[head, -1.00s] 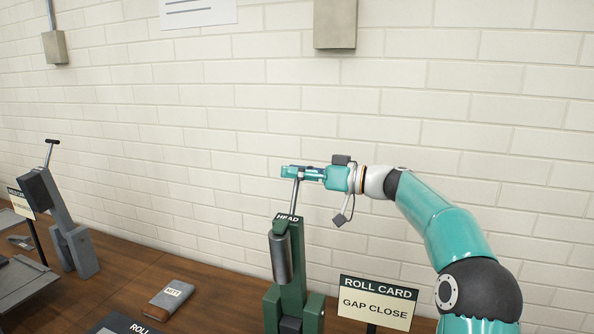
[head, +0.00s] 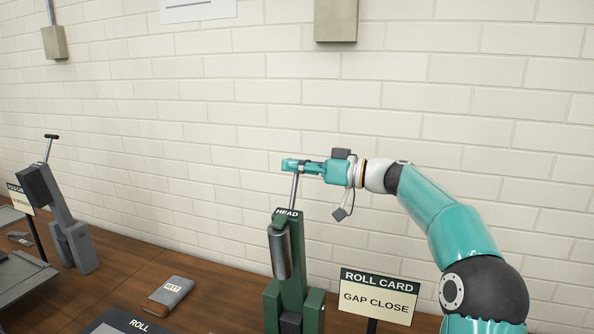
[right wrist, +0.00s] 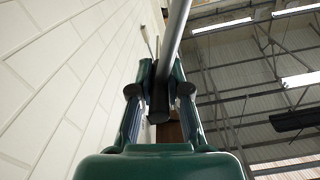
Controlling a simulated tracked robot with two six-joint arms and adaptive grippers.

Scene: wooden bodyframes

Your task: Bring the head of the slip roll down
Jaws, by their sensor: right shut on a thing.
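The slip roll is a green upright stand (head: 291,270) with a "HEAD" label (head: 287,212) on top and a grey roller (head: 279,252) on its front. A thin grey lever (head: 294,192) rises from its head, nearly upright. My right gripper (head: 290,166) is shut on the top of this lever and hides its end in the head view. In the right wrist view, the dark lever handle (right wrist: 159,103) sits between the two fingers, and the grey lever (right wrist: 174,40) runs out toward the top. My left gripper is not in view.
A "ROLL CARD, GAP CLOSE" sign (head: 377,297) stands right of the slip roll. A "MITT" item (head: 168,295) lies on the wooden bench (head: 128,280). A grey machine (head: 62,215) with its own lever stands at the left. A brick wall (head: 200,120) backs the bench.

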